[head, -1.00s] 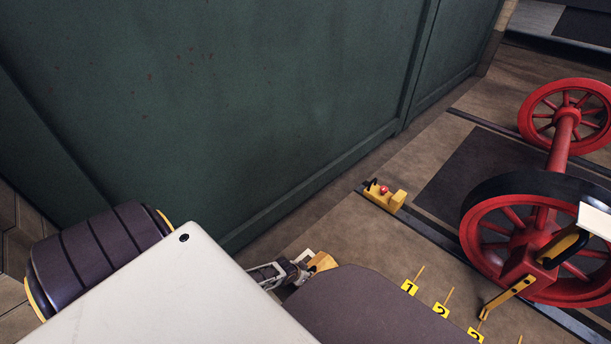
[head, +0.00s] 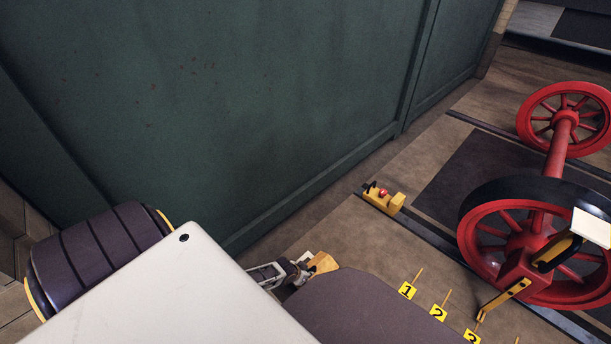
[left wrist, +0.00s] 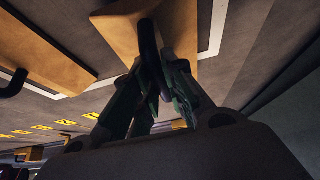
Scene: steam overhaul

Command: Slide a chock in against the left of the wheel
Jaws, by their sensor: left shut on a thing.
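The red spoked wheel (head: 487,250) with a dark tyre stands on a rail at the right of the head view. A yellow-tan chock (head: 323,264) is at the tip of my left gripper (head: 304,269), well to the left of the wheel. In the left wrist view my left gripper (left wrist: 155,85) is shut on the dark handle of this chock (left wrist: 115,35). The chock is close to the floor; I cannot tell whether it touches. A second tan chock with a dark handle (left wrist: 45,50) shows at the left of that view. My right gripper is not in view.
Yellow number plates 1 (head: 407,290), 2 (head: 438,312) and 3 lie on the floor before the wheel. A yellow block with a red button (head: 384,198) sits at the rail. A green wall (head: 250,90) runs behind.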

